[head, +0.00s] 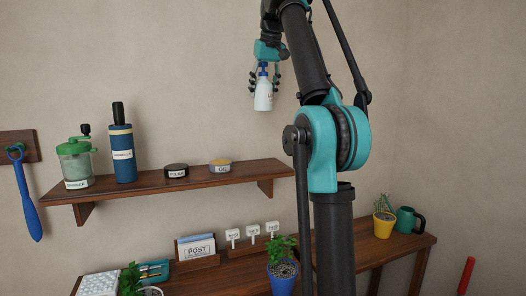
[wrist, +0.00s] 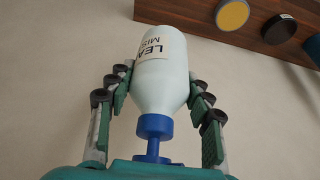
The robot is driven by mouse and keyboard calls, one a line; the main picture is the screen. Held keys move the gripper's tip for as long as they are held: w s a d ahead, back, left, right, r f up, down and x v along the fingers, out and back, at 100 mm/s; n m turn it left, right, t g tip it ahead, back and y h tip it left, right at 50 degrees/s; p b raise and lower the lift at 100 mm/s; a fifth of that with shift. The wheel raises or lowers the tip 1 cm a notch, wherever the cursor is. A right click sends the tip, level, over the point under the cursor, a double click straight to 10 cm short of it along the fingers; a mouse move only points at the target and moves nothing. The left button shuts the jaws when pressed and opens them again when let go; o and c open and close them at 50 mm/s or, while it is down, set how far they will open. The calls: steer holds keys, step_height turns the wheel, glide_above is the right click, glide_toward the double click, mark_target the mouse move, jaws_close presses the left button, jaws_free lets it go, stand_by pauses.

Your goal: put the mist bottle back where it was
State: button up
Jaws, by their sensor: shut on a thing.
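The mist bottle (head: 264,96) is white with a blue spray top and a label.
The shelf holds a green-lidded jar (head: 76,163), a blue bottle (head: 123,155), a dark tin (head: 176,170) and a yellow-topped tin (head: 220,166). The shelf's right end is bare.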

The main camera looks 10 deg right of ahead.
step_height(320, 180, down, 19)
steer(key=shift+s+r, duration=0.1)
steer(key=shift+r, duration=0.05)
stand_by(0.5)
steer(key=o, duration=1.5)
steer(key=v, duration=1.2)
steer(key=shift+r, duration=0.1)
